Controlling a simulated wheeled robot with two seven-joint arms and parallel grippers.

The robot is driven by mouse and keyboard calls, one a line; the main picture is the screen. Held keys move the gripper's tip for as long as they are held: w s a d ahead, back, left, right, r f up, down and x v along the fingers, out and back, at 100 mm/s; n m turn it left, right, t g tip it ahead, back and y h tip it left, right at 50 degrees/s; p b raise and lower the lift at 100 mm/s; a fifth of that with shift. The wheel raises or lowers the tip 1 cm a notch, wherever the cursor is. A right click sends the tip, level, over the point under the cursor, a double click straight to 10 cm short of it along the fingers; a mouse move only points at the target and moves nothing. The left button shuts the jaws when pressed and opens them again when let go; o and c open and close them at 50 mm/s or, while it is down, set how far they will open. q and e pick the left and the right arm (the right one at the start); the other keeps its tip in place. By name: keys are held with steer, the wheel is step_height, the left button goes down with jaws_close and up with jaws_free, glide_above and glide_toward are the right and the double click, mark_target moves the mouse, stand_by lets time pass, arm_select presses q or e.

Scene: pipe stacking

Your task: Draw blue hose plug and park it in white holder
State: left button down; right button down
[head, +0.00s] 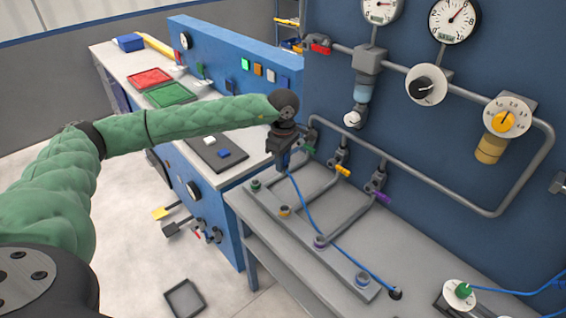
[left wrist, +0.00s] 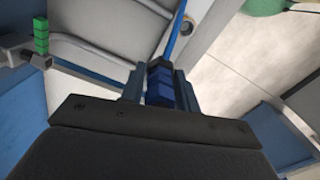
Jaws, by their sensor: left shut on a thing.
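My left gripper (head: 285,164) is shut on the blue hose plug, above the far left end of the bench. The plug (left wrist: 160,85) shows between the fingers in the left wrist view. Its blue hose (head: 325,236) hangs from the gripper and runs along the bench to a dark hole at the right. In the left wrist view the hose (left wrist: 179,30) leads away from the plug. I cannot tell for sure which part is the white holder; a white round piece with a green knob (head: 463,290) stands at the bench's front right. My right gripper is not in view.
A grey rail (head: 302,228) on the bench carries several colour-marked sockets. Behind it, pipes with green (head: 309,149), yellow (head: 343,171) and purple (head: 382,198) handles rise near the blue wall. The green handle is close to my left gripper. Gauges and a dial hang above.

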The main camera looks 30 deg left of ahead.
arm_select(q)
steer(key=shift+r+p, duration=0.45)
steer(key=shift+r, duration=3)
steer(key=shift+s+f, duration=0.1)
steer(key=shift+f, duration=0.05)
